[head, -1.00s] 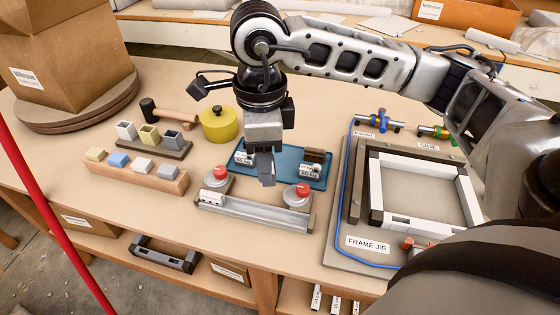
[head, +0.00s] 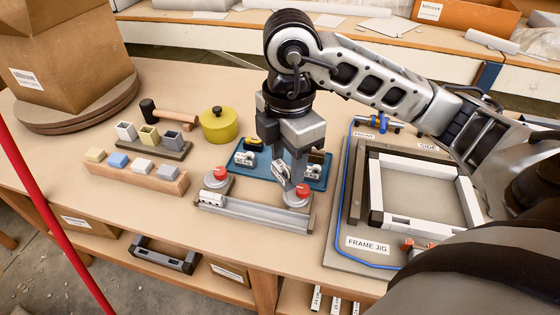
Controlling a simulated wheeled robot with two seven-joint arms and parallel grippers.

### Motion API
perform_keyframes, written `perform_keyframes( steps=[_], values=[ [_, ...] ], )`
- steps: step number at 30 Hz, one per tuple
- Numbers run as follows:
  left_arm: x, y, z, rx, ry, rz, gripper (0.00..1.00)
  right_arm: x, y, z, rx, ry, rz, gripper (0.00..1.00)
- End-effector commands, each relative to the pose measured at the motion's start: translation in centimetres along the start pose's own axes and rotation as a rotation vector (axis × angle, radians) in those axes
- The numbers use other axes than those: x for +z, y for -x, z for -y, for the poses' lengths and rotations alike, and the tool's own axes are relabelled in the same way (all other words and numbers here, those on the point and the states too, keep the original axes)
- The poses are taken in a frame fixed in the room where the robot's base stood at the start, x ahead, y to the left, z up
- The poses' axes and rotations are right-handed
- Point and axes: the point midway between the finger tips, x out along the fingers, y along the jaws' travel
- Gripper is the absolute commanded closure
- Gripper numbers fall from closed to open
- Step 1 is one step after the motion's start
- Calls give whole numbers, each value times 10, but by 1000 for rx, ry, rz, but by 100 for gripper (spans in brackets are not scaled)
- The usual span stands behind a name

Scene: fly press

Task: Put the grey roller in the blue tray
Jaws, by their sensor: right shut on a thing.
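The blue tray (head: 264,174) lies on the workbench behind the grey fixture with the red knobs. It holds small white labelled pieces at its left (head: 244,158) and right (head: 312,171), and a yellow and black item. My right gripper (head: 293,184) points down at the front right of the tray, close to the right red knob. It is shut on a small light grey piece with dark marks, the grey roller (head: 282,175), held tilted. The fingers partly hide it, and its height above the tray is hard to tell. My left gripper is not in view.
The grey fixture (head: 255,210) with red knobs (head: 220,172) stands in front of the tray. The frame jig (head: 365,225) is to the right. A yellow pot (head: 217,125), a mallet (head: 170,115) and block racks (head: 130,172) are to the left.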

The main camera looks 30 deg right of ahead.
Motion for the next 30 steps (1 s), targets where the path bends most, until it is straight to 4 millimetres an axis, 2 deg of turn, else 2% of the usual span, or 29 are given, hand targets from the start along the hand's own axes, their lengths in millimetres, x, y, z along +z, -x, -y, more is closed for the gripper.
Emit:
perform_keyframes(
  steps=[5,13,18,23,30],
  values=[
    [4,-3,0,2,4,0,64,11,-13,-20,-4,-47,-1,78],
    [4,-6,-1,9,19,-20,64,39,-43,-80,-5,-44,-3,78],
    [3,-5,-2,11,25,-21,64,52,-73,-104,-6,-40,0,78],
    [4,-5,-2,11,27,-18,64,58,-90,-117,-2,-37,0,78],
    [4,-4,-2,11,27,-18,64,62,-107,-125,-4,-36,1,78]
  ],
)
